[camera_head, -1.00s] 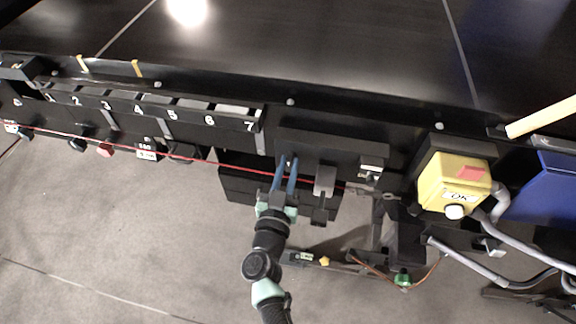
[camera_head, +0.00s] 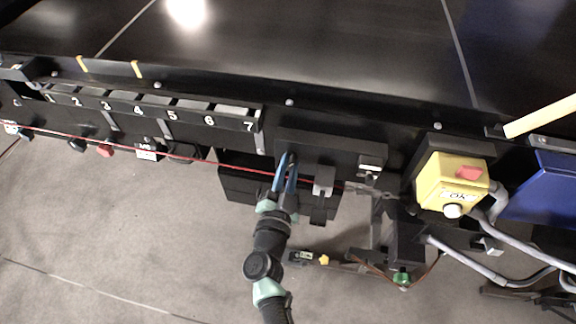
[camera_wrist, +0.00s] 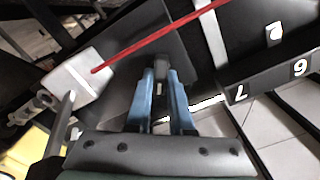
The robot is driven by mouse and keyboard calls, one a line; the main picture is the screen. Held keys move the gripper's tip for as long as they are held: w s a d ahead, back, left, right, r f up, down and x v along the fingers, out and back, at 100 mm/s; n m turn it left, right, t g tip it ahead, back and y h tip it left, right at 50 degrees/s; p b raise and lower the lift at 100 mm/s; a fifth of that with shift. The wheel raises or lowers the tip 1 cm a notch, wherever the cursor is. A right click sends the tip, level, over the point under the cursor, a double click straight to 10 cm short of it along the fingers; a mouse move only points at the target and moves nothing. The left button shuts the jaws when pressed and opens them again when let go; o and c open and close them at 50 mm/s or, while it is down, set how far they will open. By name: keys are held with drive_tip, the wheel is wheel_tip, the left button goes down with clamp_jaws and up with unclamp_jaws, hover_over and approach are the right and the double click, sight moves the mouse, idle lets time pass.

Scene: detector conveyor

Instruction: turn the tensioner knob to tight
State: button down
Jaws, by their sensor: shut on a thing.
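My gripper (camera_head: 288,158) has two blue fingers reaching up to the black housing under the conveyor edge. In the wrist view, its fingertips (camera_wrist: 161,76) are closed around a small dark grey knob (camera_wrist: 161,68), which I take to be the tensioner knob. The fingers hide its sides, and no tight marking on it can be read. In the head view the knob is hidden by the fingertips.
A numbered rail (camera_head: 190,116) lies to the left. A yellow box (camera_head: 440,187) with a white button and grey hoses stands to the right. A green-capped part (camera_head: 402,278) is low at the right. The floor at lower left is clear.

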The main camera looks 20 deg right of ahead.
drive_tip(key=m+b, duration=0.1)
drive_tip(key=m, duration=0.4)
drive_tip(key=shift+d+f+m, duration=0.1)
drive_tip(key=shift+m, duration=0.2)
drive_tip(key=m+b, duration=0.1)
drive_tip(key=m, duration=0.4)
drive_tip(key=shift+m, duration=0.3)
drive_tip(key=c, duration=0.8)
unclamp_jaws()
drive_tip(key=shift+f, duration=0.1)
drive_tip(key=shift+s, duration=0.15)
drive_tip(key=b+v, duration=0.1)
drive_tip(key=v, duration=1.2)
